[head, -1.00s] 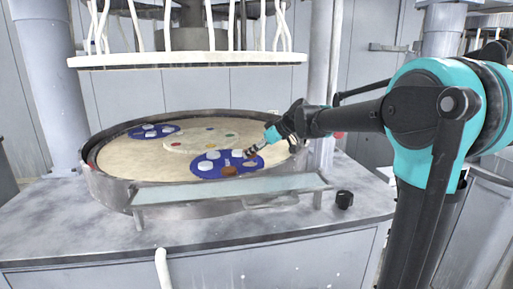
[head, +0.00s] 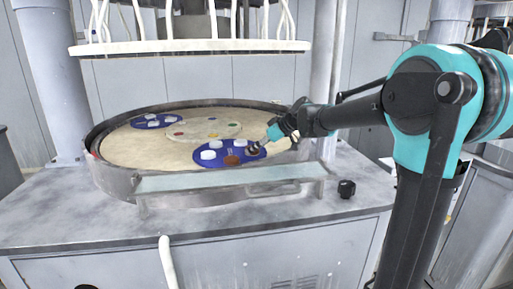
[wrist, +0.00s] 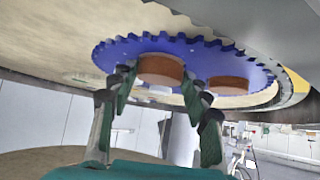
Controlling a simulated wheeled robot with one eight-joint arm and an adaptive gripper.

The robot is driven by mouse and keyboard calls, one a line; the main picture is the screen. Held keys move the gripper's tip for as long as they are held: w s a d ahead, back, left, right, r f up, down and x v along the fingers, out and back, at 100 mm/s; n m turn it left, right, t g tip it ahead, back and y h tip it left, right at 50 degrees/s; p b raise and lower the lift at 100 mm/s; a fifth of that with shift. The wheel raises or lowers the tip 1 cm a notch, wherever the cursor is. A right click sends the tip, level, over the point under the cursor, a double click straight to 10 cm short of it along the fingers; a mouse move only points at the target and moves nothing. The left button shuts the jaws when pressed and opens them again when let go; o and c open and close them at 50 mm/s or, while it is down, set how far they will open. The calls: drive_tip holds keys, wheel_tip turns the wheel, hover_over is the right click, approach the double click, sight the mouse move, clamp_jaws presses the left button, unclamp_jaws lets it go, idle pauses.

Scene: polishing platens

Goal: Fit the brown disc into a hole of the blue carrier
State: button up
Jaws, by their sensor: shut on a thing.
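The blue carrier (head: 219,162) lies flat at the near side of the round platen. It has a toothed rim, clear in the wrist view (wrist: 120,52). It bears several white discs (head: 208,154) and one brown disc (head: 232,160), which also shows at right in the wrist view (wrist: 232,84). My gripper (head: 254,149) is at the carrier's right part. In the wrist view my gripper (wrist: 160,92) is shut on another brown disc (wrist: 160,70), at the carrier's surface. Whether this disc is seated in the hole is hidden.
A second blue carrier (head: 156,121) with white discs lies at the platen's back left. The raised platen wall (head: 115,185) and a pale shelf (head: 225,178) stand in front. A white upper plate (head: 190,47) hangs above. A small black knob (head: 346,188) stands at right.

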drive_tip(key=shift+f, duration=0.2)
drive_tip(key=o, duration=1.1)
drive_tip(key=shift+d, duration=0.1)
